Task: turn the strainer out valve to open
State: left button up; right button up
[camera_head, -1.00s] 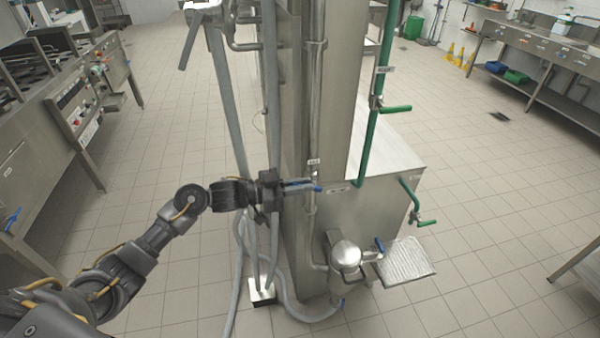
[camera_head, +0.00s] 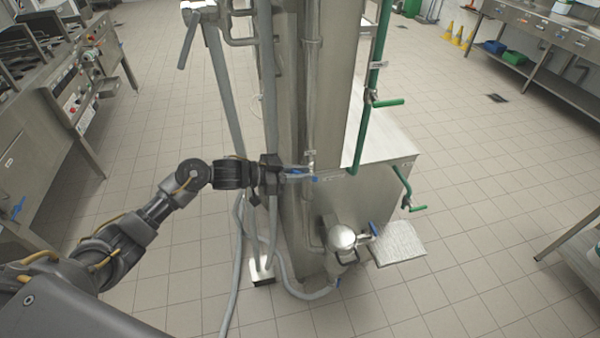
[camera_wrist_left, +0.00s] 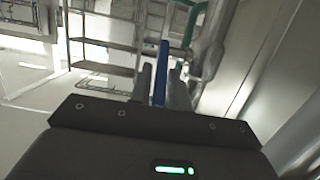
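My left gripper (camera_head: 300,177) is at a blue valve lever (camera_head: 315,179) on the vertical pipe at the front of the steel column. In the left wrist view the blue lever (camera_wrist_left: 161,72) lies between the two close-set fingers (camera_wrist_left: 160,88), which appear shut on it. The label by this valve is too small to read. Below it, a silver domed vessel (camera_head: 342,237) carries another blue lever (camera_head: 373,229) on its right side. I cannot tell from the labels which blue lever is the strainer out valve. My right gripper is out of view.
A steel cabinet (camera_head: 385,150) stands behind, with green pipes and green levers (camera_head: 388,103). Grey hoses (camera_head: 236,260) hang below my arm. A metal plate (camera_head: 399,243) juts out at the right. Tiled floor is open on both sides.

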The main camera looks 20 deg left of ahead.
pick_arm(q)
jog(key=shift+o, duration=1.3)
jog(key=shift+s+a, duration=0.1)
jog(key=shift+s+a+b, duration=0.15)
jog(key=shift+a+b, duration=0.15)
jog(key=shift+a, duration=0.05)
jog(key=b+v, duration=0.3)
jog(key=v, duration=0.7)
